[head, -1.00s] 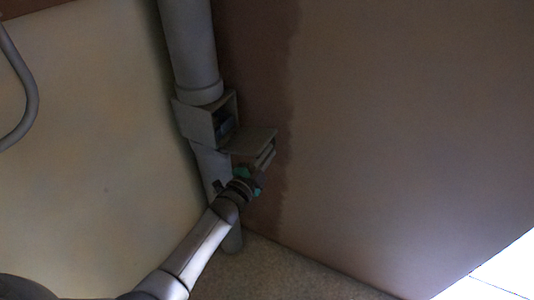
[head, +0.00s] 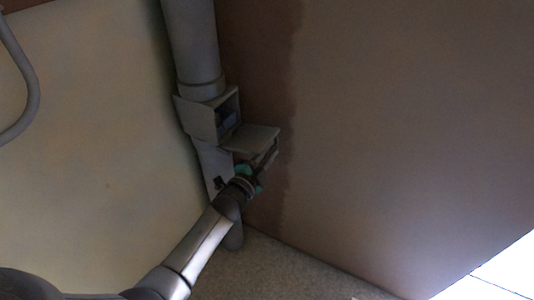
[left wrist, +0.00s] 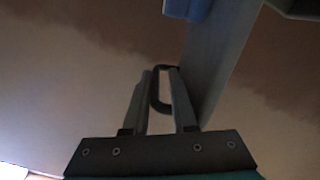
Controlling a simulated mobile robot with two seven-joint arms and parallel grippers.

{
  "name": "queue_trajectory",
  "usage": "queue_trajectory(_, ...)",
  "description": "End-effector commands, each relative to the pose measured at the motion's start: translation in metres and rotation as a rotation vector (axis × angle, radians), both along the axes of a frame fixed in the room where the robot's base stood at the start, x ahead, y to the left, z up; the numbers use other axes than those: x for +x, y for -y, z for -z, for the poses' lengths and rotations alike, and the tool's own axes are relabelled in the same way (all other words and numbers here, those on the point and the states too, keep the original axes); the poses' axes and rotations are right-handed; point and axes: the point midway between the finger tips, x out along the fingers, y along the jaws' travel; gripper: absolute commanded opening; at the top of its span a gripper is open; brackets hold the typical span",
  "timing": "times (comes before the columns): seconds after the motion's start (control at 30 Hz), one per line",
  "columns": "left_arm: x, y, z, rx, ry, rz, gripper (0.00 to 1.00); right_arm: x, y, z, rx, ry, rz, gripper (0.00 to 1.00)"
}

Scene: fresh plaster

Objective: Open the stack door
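The stack door (head: 252,138) is a pale flat panel standing out from the box (head: 201,119) on the grey pipe. The front of the box is uncovered, and a bluish thing (head: 227,120) shows inside. In the left wrist view the door (left wrist: 218,60) is seen nearly edge-on, with a dark loop handle (left wrist: 154,92) on its left side. My left gripper (head: 270,158) is at the door's outer side, below it in the head view. In the left wrist view its fingers (left wrist: 161,75) are apart, with the handle's bar between them and clear space beside it. My right gripper is not in view.
The grey pipe (head: 191,45) runs down the corner between a cream wall (head: 95,150) and a brown plastered wall (head: 400,120). A curved grey pipe (head: 32,85) is at the far left. The speckled floor (head: 280,272) below is clear where visible.

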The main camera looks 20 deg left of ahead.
Motion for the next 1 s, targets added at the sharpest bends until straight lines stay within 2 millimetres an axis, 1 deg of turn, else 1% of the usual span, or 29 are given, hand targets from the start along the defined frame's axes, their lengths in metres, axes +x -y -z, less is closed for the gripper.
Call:
queue_trajectory(0.13,-0.005,0.000,0.001,-0.001,-0.002,0.001,0.25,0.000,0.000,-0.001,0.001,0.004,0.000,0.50)
queue_trajectory(0.27,-0.016,-0.002,0.000,-0.001,-0.002,0.000,0.25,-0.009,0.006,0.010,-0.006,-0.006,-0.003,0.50)
queue_trajectory(0.37,-0.027,-0.003,-0.001,0.000,-0.003,0.000,0.25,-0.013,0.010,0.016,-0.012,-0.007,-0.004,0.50)
queue_trajectory(0.7,-0.074,-0.010,-0.001,0.000,-0.002,0.000,0.25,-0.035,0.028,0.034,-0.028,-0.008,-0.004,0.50)
queue_trajectory(1.0,-0.121,-0.017,-0.001,-0.001,-0.003,-0.001,0.25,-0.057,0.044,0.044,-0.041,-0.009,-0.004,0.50)
